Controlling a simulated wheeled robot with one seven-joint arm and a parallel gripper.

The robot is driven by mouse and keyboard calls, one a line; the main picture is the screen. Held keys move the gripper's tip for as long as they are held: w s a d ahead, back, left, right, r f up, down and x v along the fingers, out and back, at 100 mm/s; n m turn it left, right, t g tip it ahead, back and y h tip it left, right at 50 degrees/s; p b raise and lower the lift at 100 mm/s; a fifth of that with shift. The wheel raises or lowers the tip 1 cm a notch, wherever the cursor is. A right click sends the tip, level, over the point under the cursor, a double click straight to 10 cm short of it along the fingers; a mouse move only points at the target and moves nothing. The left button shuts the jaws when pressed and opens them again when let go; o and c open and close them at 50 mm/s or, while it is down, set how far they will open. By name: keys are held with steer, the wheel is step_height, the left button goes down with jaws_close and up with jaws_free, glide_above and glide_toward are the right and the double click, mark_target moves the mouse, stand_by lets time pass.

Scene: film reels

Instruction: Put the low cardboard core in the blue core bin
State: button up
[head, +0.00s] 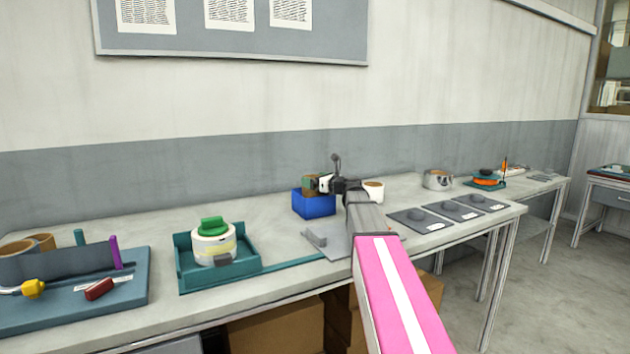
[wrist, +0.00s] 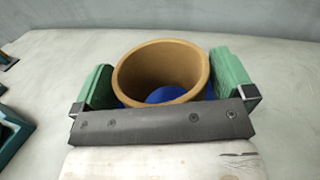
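The brown cardboard core (wrist: 160,58) stands between the green pads of my gripper (wrist: 165,85), and both pads appear to touch its sides. In the head view my gripper (head: 318,184) is shut on the core (head: 309,184), just above the blue core bin (head: 314,205). Whether the core's lower edge is inside the bin's rim cannot be told. In the wrist view, blue of the bin (wrist: 212,92) shows through the core's opening and beside it. Most of the bin is hidden there by the core and gripper.
A white roll (head: 374,191) stands right of my gripper. Dark pads (head: 415,220) and a metal pot (head: 437,179) lie to the right. A wall stands behind the table.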

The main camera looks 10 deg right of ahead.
steer(key=shift+r, duration=0.15)
steer(key=v, duration=1.2)
steer(key=shift+r, duration=0.45)
steer(key=shift+d, duration=0.1)
